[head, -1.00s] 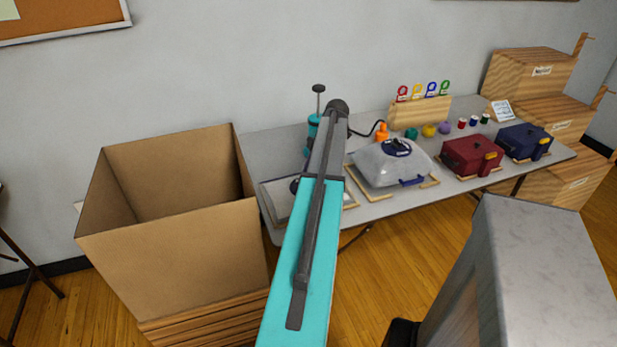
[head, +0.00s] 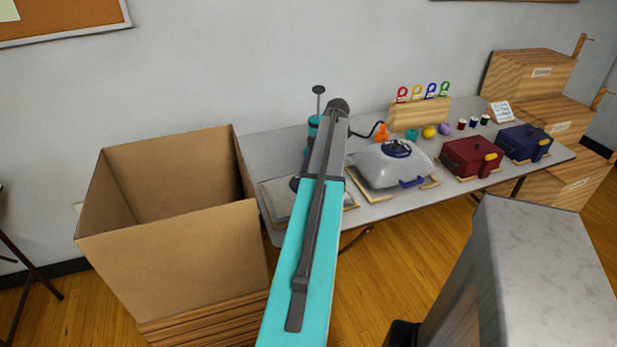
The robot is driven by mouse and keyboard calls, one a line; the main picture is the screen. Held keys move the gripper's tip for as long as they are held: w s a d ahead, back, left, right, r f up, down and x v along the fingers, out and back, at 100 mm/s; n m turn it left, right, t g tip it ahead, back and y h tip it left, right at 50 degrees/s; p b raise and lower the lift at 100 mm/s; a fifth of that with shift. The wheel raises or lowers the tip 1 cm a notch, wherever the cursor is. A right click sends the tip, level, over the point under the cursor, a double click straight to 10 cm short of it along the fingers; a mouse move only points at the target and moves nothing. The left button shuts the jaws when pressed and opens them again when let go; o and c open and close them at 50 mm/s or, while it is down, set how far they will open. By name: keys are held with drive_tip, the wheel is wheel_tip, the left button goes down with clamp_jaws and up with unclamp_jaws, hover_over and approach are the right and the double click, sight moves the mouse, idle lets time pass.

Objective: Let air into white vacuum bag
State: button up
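A puffy, pale grey-white bag (head: 374,172) rests on a wooden frame in the middle of the table. It has a round dark-blue valve (head: 397,148) on top and a blue handle (head: 412,182) at its front edge. A second, flatter pale grey item (head: 276,199) lies in a wooden frame to its left, partly hidden by my arm; I cannot tell if it is also a bag. My teal and grey arm reaches over the table's left part. My gripper is not visible, hidden behind or beyond the arm.
A teal pump (head: 314,128) with a black hose and orange nozzle (head: 381,132) stands behind my arm. A red case (head: 470,157) and a blue case (head: 523,142) stand right. A big open cardboard box (head: 175,250) is left of the table (head: 262,150). A grey block stands front right.

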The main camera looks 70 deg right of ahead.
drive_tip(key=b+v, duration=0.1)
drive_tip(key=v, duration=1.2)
drive_tip(key=shift+b, duration=0.35)
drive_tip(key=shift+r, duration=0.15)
